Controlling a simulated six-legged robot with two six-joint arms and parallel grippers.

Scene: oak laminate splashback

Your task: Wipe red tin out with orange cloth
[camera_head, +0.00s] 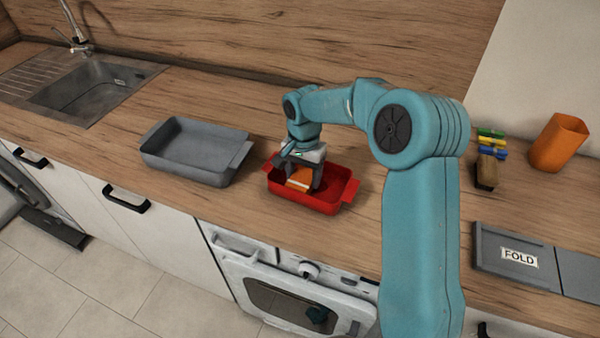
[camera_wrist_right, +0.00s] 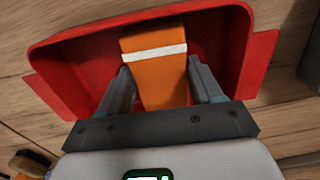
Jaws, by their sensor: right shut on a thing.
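The red tin (camera_head: 334,189) stands on the wooden counter, right of a grey tin. My right gripper (camera_head: 300,184) reaches down into it from above. It is shut on the orange cloth (camera_head: 299,178), which is folded and has a white stripe. In the right wrist view the cloth (camera_wrist_right: 158,70) sits between both fingers (camera_wrist_right: 160,88), inside the red tin (camera_wrist_right: 235,50). Whether the cloth touches the tin's floor is hard to tell. My left gripper is not in view.
The grey tin (camera_head: 190,153) stands close left of the red one. A sink (camera_head: 85,90) is at the far left. At right are an orange cup (camera_head: 558,143), a brush (camera_head: 486,172), coloured clips (camera_head: 491,143) and a grey board labelled FOLD (camera_head: 488,250).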

